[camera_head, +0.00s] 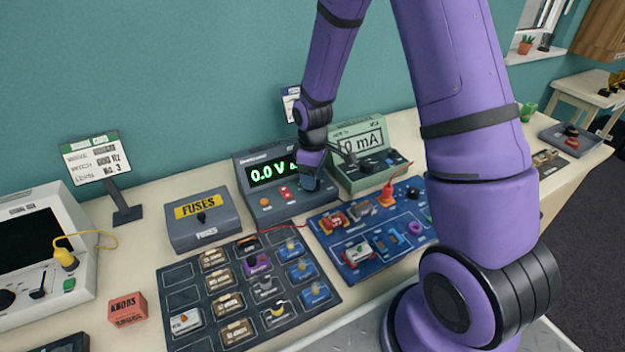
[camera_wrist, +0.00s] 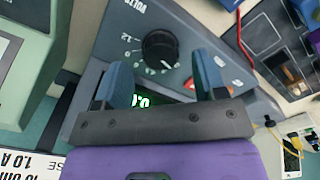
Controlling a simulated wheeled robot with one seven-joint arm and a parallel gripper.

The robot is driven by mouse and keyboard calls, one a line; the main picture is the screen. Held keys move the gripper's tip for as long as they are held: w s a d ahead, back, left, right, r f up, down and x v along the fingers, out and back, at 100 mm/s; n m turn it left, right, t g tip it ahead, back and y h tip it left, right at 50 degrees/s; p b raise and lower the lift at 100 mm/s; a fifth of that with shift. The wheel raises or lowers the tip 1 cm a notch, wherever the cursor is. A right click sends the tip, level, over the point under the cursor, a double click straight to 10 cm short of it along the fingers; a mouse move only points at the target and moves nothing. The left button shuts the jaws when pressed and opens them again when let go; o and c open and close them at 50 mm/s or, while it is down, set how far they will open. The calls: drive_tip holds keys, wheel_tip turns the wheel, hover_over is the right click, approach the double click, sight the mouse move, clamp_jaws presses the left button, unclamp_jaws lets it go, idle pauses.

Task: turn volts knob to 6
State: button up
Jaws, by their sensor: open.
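The volts knob (camera_wrist: 160,47) is black and round, on the grey front of the power supply (camera_head: 246,165). In the wrist view a VOLTS label and a 12 mark show near it. The green display (camera_head: 270,173) reads 0.0 V. My gripper (camera_wrist: 161,65) is open with blue fingers, empty, with its fingertips on either side of the knob; I cannot tell whether they touch it. In the head view my gripper (camera_head: 311,183) hides the knob at the supply's right side.
A green mA meter (camera_head: 345,178) stands close on the right. A grey FUSES box (camera_head: 180,232) stands on the left. A blue circuit board (camera_head: 350,262) and a dark parts tray (camera_head: 172,275) lie in front. A red lead (camera_head: 290,227) runs before the supply.

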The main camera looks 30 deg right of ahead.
drive_tip(key=shift+f, duration=1.15)
drive_tip(key=shift+c, duration=0.5)
drive_tip(key=c, duration=0.8)
